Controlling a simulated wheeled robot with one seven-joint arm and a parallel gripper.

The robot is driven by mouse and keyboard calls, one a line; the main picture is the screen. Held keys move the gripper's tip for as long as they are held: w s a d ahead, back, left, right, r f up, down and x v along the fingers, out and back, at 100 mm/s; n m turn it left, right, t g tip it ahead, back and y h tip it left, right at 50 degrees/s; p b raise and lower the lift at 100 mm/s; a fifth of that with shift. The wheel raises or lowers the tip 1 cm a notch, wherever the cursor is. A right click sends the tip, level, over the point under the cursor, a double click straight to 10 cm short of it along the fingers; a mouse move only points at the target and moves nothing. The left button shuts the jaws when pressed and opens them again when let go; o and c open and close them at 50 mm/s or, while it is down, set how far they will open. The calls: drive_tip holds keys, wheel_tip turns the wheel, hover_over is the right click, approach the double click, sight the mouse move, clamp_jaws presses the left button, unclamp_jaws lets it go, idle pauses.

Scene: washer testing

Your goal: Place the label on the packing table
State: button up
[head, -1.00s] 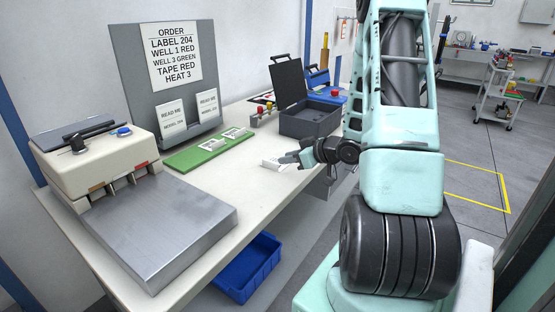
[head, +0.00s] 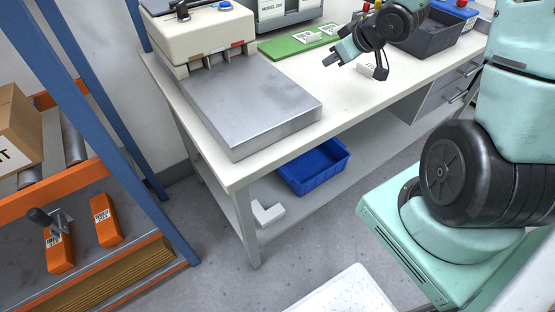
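My gripper (head: 345,55) is over the right part of the white-topped table (head: 316,138), pointing down and left. Two small white printed cards, one on the left (head: 307,38) and one on the right (head: 329,29), lie on a green mat (head: 287,49) behind the gripper. Which item is the label, and which surface is the packing table, I cannot tell.
A flat metal-plated machine (head: 248,100) fills the table's left part. A black open case (head: 436,40) stands at the right. A blue bin (head: 314,167) sits on the lower shelf. An orange rack (head: 45,205) with a cardboard box (head: 15,130) stands left. Grey floor lies between.

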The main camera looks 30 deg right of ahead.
drive_tip(key=a, duration=0.4)
drive_tip(key=s+a+g, duration=0.1)
drive_tip(key=a, duration=0.2)
drive_tip(key=a+r+n+g, duration=0.1)
drive_tip(key=a, duration=0.3)
drive_tip(key=shift+s+a+r, duration=0.1)
drive_tip(key=shift+s+a, duration=0.15)
drive_tip(key=shift+a, duration=0.1)
drive_tip(key=s+a, duration=0.2)
drive_tip(key=a, duration=0.1)
drive_tip(key=s+a+g, duration=0.1)
drive_tip(key=s+a, duration=0.1)
drive_tip(key=a, duration=0.1)
drive_tip(key=s+a+r+n+g, duration=0.1)
drive_tip(key=s+a, duration=0.1)
drive_tip(key=a, duration=0.2)
drive_tip(key=shift+s, duration=0.2)
drive_tip(key=s+a+n+g, duration=0.1)
drive_tip(key=s+a+g, duration=0.1)
drive_tip(key=s+a, duration=0.3)
drive_tip(key=s+a+r+n+g, duration=0.1)
drive_tip(key=s+a, duration=0.4)
drive_tip(key=s, duration=0.7)
drive_tip(key=shift+r+n+g, duration=0.3)
drive_tip(key=shift+g, duration=0.6)
wheel_tip(320, 180, up, 8)
drive_tip(key=p, duration=0.8)
